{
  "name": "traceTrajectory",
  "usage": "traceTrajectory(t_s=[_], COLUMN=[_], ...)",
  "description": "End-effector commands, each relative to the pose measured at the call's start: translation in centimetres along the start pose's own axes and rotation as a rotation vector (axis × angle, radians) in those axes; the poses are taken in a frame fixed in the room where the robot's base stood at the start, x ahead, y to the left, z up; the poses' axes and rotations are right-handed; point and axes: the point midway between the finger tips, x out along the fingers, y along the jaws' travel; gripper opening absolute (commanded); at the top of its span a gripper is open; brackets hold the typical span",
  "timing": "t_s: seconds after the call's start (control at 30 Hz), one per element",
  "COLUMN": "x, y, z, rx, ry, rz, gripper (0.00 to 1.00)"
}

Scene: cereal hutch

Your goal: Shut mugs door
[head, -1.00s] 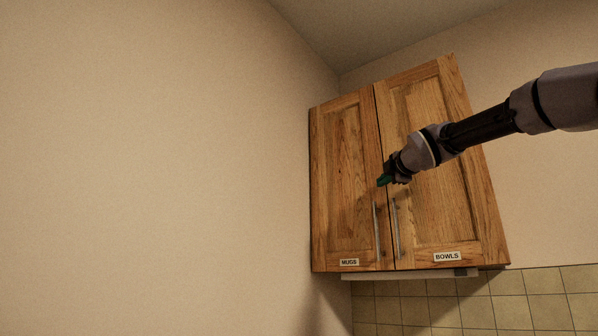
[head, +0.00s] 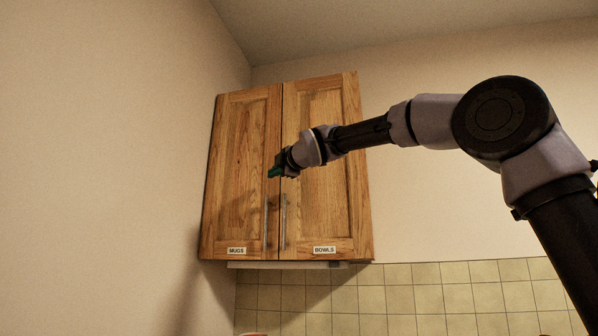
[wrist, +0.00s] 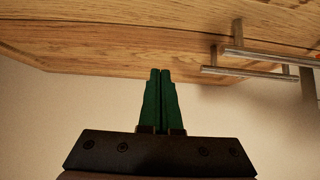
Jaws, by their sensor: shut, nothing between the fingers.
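The mugs door (head: 237,175) is the left wooden door of a wall cabinet, with a MUGS label low on it. It looks flush with the bowls door (head: 320,165), with only a thin seam between them. Its upright bar handle (head: 266,228) is beside the seam. My gripper (head: 274,172) has its green fingers pressed together, in front of the mugs door near the seam, above the handles. In the wrist view the shut fingers (wrist: 160,74) point at the wood, with both handles to the right. Whether the fingertips touch the door cannot be told.
The bowls door's handle (head: 284,222) stands close beside the mugs handle. A side wall (head: 90,170) is close to the cabinet's left. A pale strip (head: 285,265) runs under the cabinet, above a tiled wall (head: 430,295). Open space lies right of the cabinet.

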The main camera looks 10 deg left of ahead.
Motion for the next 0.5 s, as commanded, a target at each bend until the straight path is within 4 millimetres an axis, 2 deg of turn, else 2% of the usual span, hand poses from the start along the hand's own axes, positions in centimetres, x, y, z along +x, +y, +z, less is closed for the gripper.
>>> traceTrajectory(t_s=[0.5], x=[-1.5], y=[-0.1], z=[3.0], rx=[0.002], ry=[-0.005], rz=[-0.002], gripper=[0.00])
